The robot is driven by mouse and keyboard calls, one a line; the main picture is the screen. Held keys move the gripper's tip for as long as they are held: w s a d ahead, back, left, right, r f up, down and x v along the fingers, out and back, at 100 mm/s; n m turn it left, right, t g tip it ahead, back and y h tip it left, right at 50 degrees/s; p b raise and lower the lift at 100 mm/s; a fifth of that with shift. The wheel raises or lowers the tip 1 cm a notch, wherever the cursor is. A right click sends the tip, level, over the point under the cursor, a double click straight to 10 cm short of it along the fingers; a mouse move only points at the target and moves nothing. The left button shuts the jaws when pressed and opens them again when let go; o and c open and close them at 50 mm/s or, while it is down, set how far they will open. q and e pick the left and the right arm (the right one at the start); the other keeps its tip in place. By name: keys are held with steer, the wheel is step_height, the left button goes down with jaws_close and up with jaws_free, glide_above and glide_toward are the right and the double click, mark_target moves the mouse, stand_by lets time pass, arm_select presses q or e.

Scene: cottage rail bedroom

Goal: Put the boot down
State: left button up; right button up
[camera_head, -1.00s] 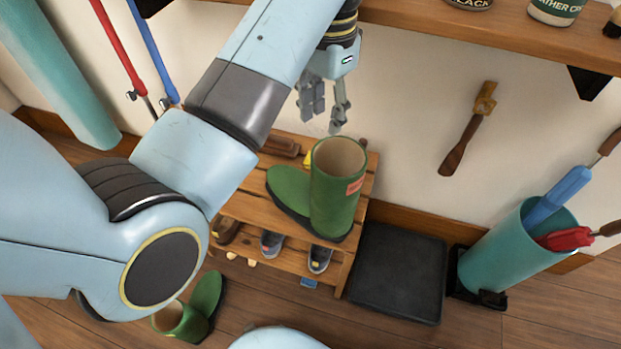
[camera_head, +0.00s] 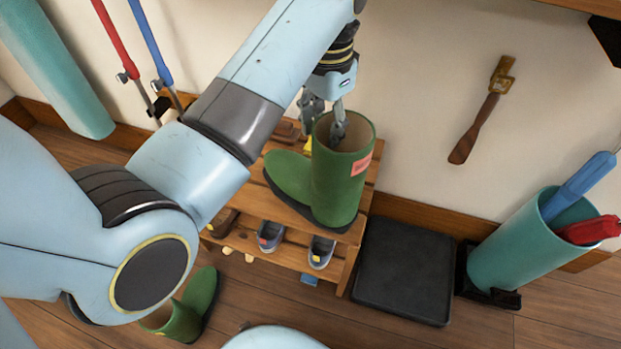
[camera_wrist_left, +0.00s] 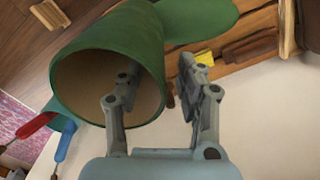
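A green boot (camera_head: 335,195) with a reddish label stands upright on the top of a wooden shoe rack (camera_head: 352,250), its toe to the left. My left gripper (camera_head: 325,126) is at the boot's top opening. In the left wrist view the gripper (camera_wrist_left: 157,68) has its fingers apart, one inside the mouth of the boot (camera_wrist_left: 100,45) and one outside, with the boot's wall between them. I see a gap between the outer finger and the wall. A second green boot (camera_head: 202,292) lies on the floor, partly hidden by my arm. My right gripper is not in view.
Small shoes (camera_head: 270,236) sit on the rack's lower shelf. A black mat or tray (camera_head: 405,275) lies right of the rack. A teal umbrella stand (camera_head: 520,250) stands farther right. A wooden brush (camera_head: 482,115) hangs on the wall. Poles lean at the left.

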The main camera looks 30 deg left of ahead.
arm_select(q)
steer(key=shift+r, duration=0.1)
steer(key=shift+c, duration=0.2)
jaws_close()
steer(key=shift+r, duration=0.1)
